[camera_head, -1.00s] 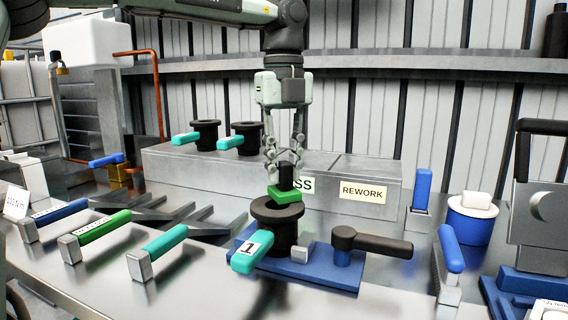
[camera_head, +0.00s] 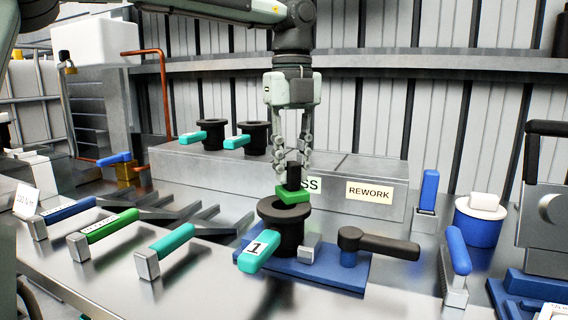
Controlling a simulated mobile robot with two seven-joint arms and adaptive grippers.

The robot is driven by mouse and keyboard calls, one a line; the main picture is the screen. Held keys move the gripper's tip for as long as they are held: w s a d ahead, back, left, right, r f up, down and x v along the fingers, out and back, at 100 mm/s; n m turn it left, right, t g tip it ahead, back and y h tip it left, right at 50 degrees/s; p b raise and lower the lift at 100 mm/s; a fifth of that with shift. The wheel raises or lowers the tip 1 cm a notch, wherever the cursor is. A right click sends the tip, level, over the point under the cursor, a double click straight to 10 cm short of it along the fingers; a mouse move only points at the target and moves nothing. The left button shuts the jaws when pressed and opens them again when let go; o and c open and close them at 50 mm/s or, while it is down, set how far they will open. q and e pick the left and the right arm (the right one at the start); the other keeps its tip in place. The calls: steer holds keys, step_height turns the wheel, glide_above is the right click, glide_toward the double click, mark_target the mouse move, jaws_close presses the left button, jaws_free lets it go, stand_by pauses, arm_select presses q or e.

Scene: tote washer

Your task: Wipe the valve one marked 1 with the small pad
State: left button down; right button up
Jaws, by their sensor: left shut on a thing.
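The valve marked 1 (camera_head: 287,236) is a black flanged cylinder with a teal handle (camera_head: 259,250) labelled 1. It stands upright on a blue base plate (camera_head: 335,270). The small pad (camera_head: 292,195) is a green block with a black grip (camera_head: 294,174) on top. My left gripper (camera_head: 293,164) points down and is shut on the black grip. The pad is right over the valve's top flange; I cannot tell whether it touches. My right gripper is not in view.
A black-handled lever (camera_head: 378,243) and a small grey block (camera_head: 309,249) share the blue base. Several handled tools (camera_head: 110,229) lie left. A blue tub (camera_head: 480,221) stands right.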

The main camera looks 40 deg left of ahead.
arm_select(q)
steer(key=shift+w+d, duration=0.15)
steer(key=shift+d, duration=0.55)
steer(key=shift+a, duration=0.1)
steer(key=shift+s+a, duration=0.2)
steer(key=shift+a, duration=0.55)
steer(key=shift+r, duration=0.1)
step_height(320, 180, up, 3)
steer(key=shift+f+p, duration=0.2)
steer(key=shift+p, duration=1)
step_height(320, 180, up, 2)
steer(key=shift+r, duration=1.1)
